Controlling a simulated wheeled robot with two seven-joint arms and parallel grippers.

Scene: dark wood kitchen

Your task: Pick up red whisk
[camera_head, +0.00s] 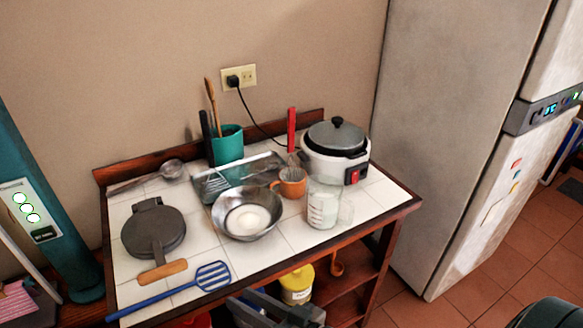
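The red whisk stands upright, its red handle (291,128) pointing up and its wire head in or just behind the small orange cup (291,188) on the tiled table; I cannot tell which. The cup hides part of the wires. My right gripper (272,308) is the grey shape at the bottom edge, low in front of the table and well apart from the whisk. It is cut off by the frame, and its finger gap is unclear. My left gripper is not in view.
The whisk is close to the rice cooker (337,146), a glass measuring cup (322,206), a metal bowl (247,216) and a teal utensil holder (227,147). A round pan (154,232) and blue spatula (180,291) lie front left. A fridge (455,130) stands right.

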